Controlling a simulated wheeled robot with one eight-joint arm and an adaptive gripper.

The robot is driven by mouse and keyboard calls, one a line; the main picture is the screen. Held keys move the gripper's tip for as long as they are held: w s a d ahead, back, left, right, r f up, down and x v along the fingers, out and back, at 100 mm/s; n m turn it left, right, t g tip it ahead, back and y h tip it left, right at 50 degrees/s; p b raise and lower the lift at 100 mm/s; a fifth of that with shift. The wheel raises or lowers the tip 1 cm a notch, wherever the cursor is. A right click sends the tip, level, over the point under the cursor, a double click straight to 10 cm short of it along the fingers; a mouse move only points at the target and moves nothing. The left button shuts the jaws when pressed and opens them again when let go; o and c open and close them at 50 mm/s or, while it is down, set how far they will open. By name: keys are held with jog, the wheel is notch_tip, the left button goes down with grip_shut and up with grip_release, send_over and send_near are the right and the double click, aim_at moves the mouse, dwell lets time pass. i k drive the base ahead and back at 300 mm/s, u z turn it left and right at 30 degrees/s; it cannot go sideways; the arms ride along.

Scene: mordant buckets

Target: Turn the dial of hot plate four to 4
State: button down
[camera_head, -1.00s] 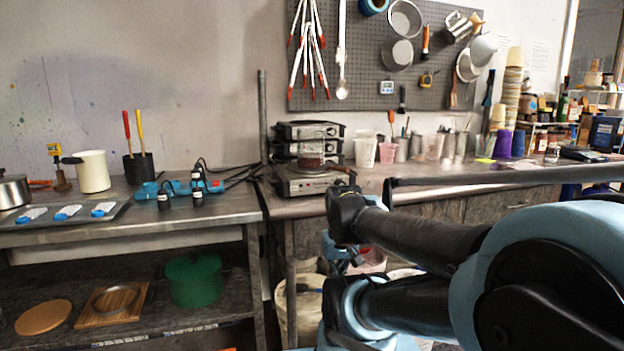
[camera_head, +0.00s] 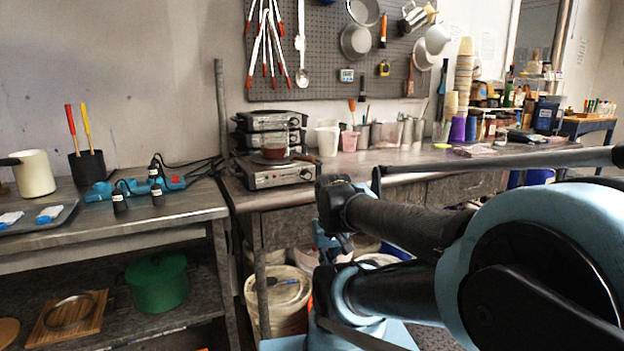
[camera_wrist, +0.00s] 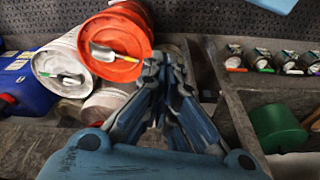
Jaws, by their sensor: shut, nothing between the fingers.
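A stack of hot plates stands at the left end of the long bench in the head view. The front hot plate (camera_head: 275,172) has a silver body with a dark pot on top and a small dial on its front panel; its markings are too small to read. More hot plates (camera_head: 272,122) are stacked behind it. I cannot tell which one is number four. My gripper (camera_wrist: 158,88) is shut and empty in the wrist view, with the buckets beyond it. In the head view my arm crosses the lower right, and the fingertips cannot be made out clearly.
The wrist view shows an orange bucket lid (camera_wrist: 115,45), a white bucket (camera_wrist: 62,68) and a blue container (camera_wrist: 22,85). In the head view a green pot (camera_head: 158,284) sits on the left table's lower shelf. Cups and tools line the long bench (camera_head: 430,158).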

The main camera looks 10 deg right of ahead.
aim_at(306, 174)
jog(key=z, duration=0.4)
jog(key=k, duration=0.95)
jog(key=u, duration=0.25)
